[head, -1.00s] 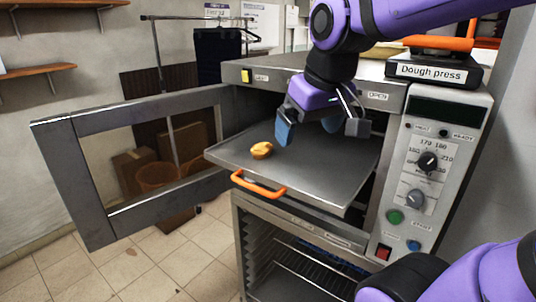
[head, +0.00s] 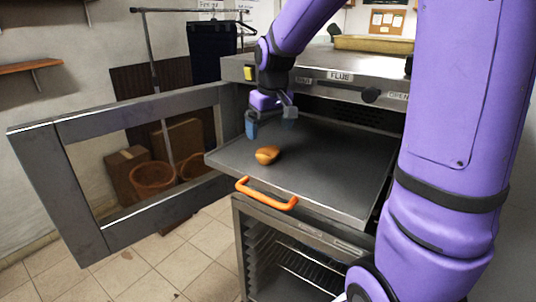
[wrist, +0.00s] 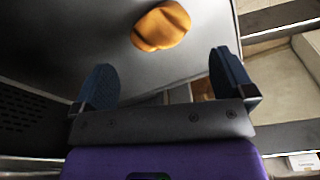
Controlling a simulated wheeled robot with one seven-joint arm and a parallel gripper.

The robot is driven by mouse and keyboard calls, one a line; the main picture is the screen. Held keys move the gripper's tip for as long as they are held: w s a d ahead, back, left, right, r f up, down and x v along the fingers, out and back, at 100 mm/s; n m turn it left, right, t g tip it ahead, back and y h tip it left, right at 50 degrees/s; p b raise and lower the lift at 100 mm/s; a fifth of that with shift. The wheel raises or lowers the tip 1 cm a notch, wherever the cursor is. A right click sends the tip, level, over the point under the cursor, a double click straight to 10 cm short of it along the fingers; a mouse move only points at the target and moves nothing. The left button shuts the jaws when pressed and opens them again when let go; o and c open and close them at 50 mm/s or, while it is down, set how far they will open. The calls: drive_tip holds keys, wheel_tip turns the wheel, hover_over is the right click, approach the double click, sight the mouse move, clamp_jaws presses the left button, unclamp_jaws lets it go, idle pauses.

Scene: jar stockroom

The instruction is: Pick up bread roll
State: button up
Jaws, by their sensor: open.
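The bread roll (head: 267,155) is small and golden brown and lies on the grey metal tray (head: 330,165), near its left side. In the wrist view the roll (wrist: 160,26) shows beyond the fingertips, between their lines and nearer the right finger. My gripper (head: 270,122) is open and empty. In the head view it is above the tray, behind the roll and apart from it. In the wrist view both blue finger pads of my gripper (wrist: 163,82) show with nothing between them.
The tray with its orange handle (head: 266,193) sticks out of the oven (head: 335,88). The oven door (head: 140,108) stands open at the left. A rack (head: 285,265) is below. Terracotta pots (head: 152,177) and boxes stand on the floor behind the door.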

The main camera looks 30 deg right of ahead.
sight(268, 147)
drive_tip(key=shift+w+f, duration=0.2)
drive_tip(key=shift+f, duration=1.6)
drive_tip(key=shift+w+f, duration=0.2)
drive_tip(key=shift+f, duration=1.55)
drive_tip(key=c, duration=0.8)
